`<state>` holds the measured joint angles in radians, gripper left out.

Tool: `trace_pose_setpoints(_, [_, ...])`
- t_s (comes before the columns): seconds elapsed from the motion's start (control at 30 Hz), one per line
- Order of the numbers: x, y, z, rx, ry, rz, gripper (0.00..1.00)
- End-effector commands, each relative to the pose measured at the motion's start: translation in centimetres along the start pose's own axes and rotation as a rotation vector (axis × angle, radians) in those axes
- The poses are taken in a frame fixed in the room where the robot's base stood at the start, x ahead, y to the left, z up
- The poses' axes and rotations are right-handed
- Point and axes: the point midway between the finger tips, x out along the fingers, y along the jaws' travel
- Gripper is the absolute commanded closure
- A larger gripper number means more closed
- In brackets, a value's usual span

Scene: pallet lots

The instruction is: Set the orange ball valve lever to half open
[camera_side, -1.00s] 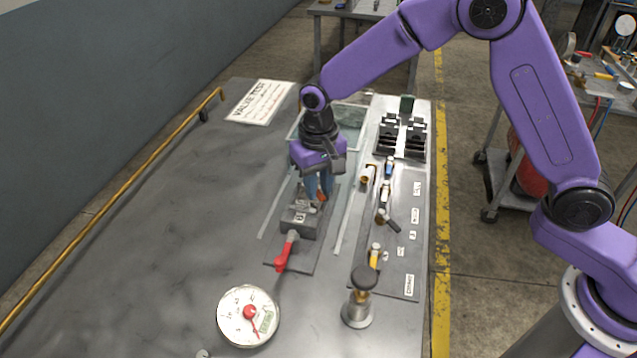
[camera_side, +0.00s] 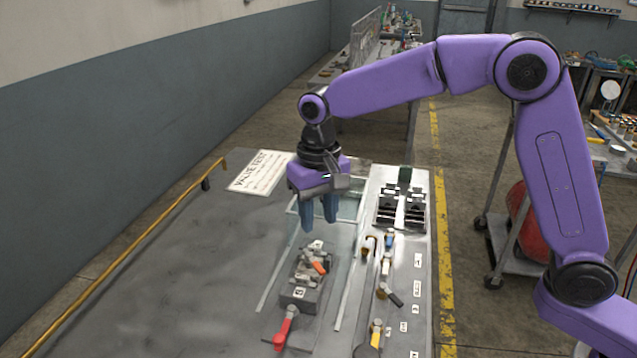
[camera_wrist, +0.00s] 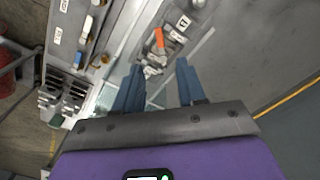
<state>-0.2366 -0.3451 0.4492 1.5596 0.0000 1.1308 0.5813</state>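The ball valve's orange lever (camera_side: 319,268) sits on top of a grey metal valve fixture (camera_side: 299,296) on the table. The lever lies at an angle to the fixture's long side. It also shows in the wrist view (camera_wrist: 159,38), past the fingertips. My gripper (camera_side: 319,227) hangs above and behind the lever, clear of it. Its two blue fingers are apart with nothing between them, as the wrist view shows too (camera_wrist: 160,66).
A red-handled lever (camera_side: 284,328) lies in front of the fixture. Clear-walled guards (camera_side: 343,290) flank the fixture. A panel on the right holds small valves and a black rack (camera_side: 401,211). A "VALVE TEST" sheet (camera_side: 261,172) lies at the back left. The table's left side is bare.

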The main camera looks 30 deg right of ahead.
Motion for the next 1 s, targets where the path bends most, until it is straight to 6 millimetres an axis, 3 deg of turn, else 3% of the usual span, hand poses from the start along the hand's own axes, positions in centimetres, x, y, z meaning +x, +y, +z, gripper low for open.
trace_pose_setpoints(0.2, [-4.1,-0.1,-0.1,0.000,0.004,-0.003,0.60])
trace_pose_setpoints(0.4, [-6.0,0.0,0.0,0.000,0.002,-0.001,0.60])
trace_pose_setpoints(1.0, [-6.4,0.0,0.1,-0.004,0.000,0.000,0.60])
